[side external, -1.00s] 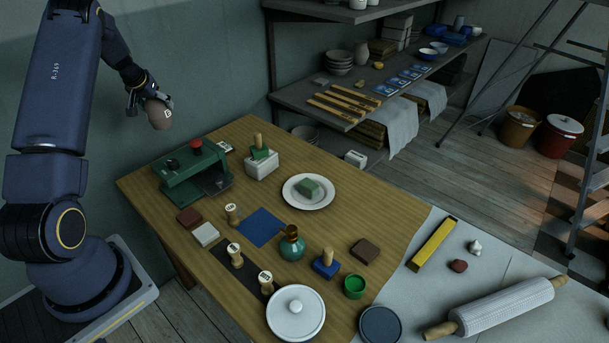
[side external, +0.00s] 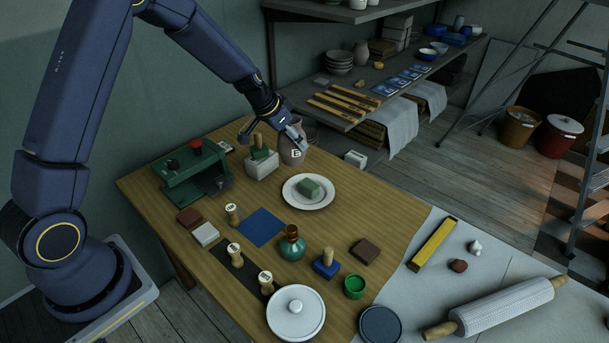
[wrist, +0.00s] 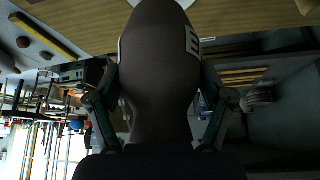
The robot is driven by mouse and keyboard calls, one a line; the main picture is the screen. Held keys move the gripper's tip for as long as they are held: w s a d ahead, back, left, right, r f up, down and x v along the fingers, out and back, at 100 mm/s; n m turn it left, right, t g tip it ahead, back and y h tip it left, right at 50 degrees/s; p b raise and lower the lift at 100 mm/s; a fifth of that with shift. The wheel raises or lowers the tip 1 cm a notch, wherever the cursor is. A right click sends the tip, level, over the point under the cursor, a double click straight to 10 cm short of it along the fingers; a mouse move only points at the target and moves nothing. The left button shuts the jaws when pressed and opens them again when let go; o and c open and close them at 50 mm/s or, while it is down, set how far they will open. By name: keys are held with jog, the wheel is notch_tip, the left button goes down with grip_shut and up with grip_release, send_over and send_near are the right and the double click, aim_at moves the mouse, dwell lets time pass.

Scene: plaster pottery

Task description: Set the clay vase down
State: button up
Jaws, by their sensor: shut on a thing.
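The clay vase (side external: 291,152) is brownish grey with a white label bearing a dark letter E. In the side external view it is upright or nearly so, at the far edge of the wooden table. My gripper (side external: 296,136) is shut on it near its upper part. In the wrist view the vase (wrist: 160,50) fills the middle, with a finger of my gripper (wrist: 158,95) on each side of it. I cannot tell whether the vase's base touches the table.
The wooden table (side external: 370,205) has a white plate (side external: 324,203) with a green block just in front of the vase. A white block with a green-based stamp (side external: 262,163) stands to its left, near a green press (side external: 188,172). A shelf (side external: 300,95) stands behind.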

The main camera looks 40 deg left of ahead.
jog(key=s+d+m+g+h, duration=0.1)
jog(key=s+d+m, duration=0.3)
jog(key=d, duration=0.7)
jog(key=s+d+r+m+g+h, duration=0.1)
jog(key=s+d+m+h, duration=0.15)
jog(key=s+d, duration=0.65)
jog(key=s+d+m+g+h, duration=0.1)
jog(key=s+d+m, duration=0.25)
jog(key=d, duration=0.95)
jog(key=shift+w+d+f, duration=1.2)
jog(key=shift+w+f, duration=0.8)
jog(key=shift+f, duration=0.95)
jog(key=shift+w+d+f, duration=1.25)
jog(key=shift+w+f, duration=0.75)
jog(key=shift+f, duration=0.95)
jog(key=shift+w+d+f, duration=1.2)
jog(key=shift+w+f, duration=0.8)
jog(key=shift+f, duration=0.95)
jog(key=o, duration=1.4)
jog(key=shift+f, duration=0.15)
